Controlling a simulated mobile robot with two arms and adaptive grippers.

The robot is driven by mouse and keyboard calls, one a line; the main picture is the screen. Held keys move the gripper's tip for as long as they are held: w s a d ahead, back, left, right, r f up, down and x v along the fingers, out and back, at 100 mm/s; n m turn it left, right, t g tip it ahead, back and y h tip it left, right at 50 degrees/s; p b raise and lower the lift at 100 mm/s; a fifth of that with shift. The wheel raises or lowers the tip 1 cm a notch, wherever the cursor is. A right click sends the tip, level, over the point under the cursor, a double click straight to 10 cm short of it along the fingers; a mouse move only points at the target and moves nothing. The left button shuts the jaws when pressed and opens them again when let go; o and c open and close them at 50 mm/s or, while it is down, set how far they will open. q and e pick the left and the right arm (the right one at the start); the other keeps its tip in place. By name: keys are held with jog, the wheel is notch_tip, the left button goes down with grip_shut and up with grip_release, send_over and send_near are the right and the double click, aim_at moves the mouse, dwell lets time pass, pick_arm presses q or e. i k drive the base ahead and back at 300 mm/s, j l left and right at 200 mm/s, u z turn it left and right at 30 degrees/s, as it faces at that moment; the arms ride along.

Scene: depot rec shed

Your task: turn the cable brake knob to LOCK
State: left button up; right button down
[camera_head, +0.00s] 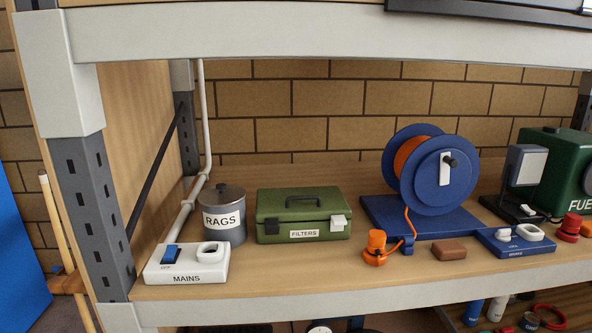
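A blue cable reel (426,190) wound with orange cable (405,155) stands on a blue base (375,212) on the shelf. A white plate with a black knob (450,160) is on the reel's front face. I cannot tell if this is the brake knob or the crank, and no LOCK mark is readable. The cable runs down the front to an orange plug (376,247) on the shelf. A low blue box (520,246) right of the reel carries two white fittings; its lettering is too small to read. Neither gripper is in view.
A MAINS box (187,272), RAGS tin (222,220) and green FILTERS case (302,222) stand left. A brown block (449,249) lies before the reel. A lamp (524,170), red knob (570,228) and green box (560,165) stand right. An upper shelf beam (300,32) crosses above.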

aim_at(503, 235)
jog(key=z, duration=1.25)
jog(key=i+l+z, duration=0.15)
jog(key=i+l, duration=0.4)
jog(key=i, duration=0.1)
